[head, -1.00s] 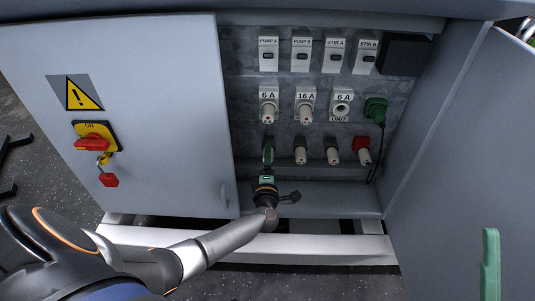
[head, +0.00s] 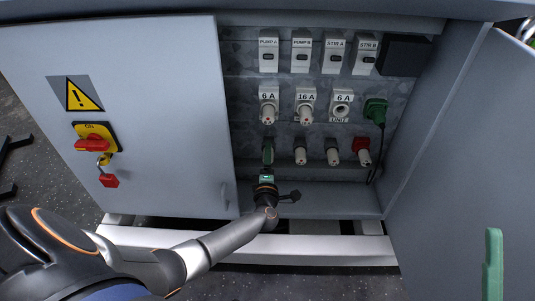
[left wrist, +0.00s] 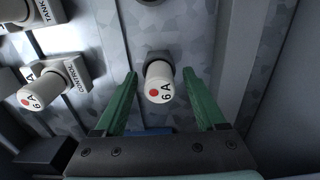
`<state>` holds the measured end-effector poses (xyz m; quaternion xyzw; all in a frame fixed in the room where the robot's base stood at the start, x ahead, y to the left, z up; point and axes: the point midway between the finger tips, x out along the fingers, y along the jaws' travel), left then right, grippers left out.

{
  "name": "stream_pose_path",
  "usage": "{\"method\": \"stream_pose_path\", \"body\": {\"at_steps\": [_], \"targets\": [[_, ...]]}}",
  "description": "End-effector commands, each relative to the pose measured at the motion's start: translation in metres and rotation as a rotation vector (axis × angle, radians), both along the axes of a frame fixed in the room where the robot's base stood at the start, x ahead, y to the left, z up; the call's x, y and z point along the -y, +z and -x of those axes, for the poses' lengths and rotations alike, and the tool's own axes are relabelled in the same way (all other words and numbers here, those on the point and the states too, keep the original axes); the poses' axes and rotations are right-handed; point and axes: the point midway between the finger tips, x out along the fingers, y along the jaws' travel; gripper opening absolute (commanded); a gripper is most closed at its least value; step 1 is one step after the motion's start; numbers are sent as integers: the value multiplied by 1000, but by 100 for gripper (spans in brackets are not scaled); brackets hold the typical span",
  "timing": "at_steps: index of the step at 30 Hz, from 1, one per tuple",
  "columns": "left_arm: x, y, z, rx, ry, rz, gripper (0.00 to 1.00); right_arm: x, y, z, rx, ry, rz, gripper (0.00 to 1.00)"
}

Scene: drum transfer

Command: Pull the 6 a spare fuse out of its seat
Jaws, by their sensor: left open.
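The 6 A spare fuse (left wrist: 158,84), white with a red dot, sits in a dark round seat on the metal back panel in the left wrist view. My left gripper (left wrist: 160,75) is open, with one green finger on each side of the fuse and a visible gap on both sides. In the head view my left gripper (head: 267,155) is at the left end of the lower fuse row and hides that fuse. A green finger-like part (head: 492,262) at the lower right appears to be my right gripper; its opening cannot be seen.
Spare fuses (head: 300,156) and (head: 333,157) and a red-seated one (head: 363,154) stand to the right. Above are 6 A (head: 268,105) and 16 A (head: 305,105) holders, an empty UNIT holder (head: 341,106) and a green plug (head: 375,110). A cabinet door (head: 170,180) stands left.

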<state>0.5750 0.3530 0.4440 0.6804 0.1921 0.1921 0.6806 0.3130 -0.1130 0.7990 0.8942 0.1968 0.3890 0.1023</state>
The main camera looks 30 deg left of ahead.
Motion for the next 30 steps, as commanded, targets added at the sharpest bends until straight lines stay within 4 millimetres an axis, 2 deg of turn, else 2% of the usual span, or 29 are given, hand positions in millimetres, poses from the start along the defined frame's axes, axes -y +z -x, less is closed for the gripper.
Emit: {"method": "stream_pose_path", "body": {"at_steps": [13, 30], "targets": [[0, 1, 0, -1, -1, -1, 72, -1, 0, 0, 0, 3, 10, 46], [0, 1, 0, 0, 0, -1, 10, -1, -1, 0, -1, 4, 10, 46]]}}
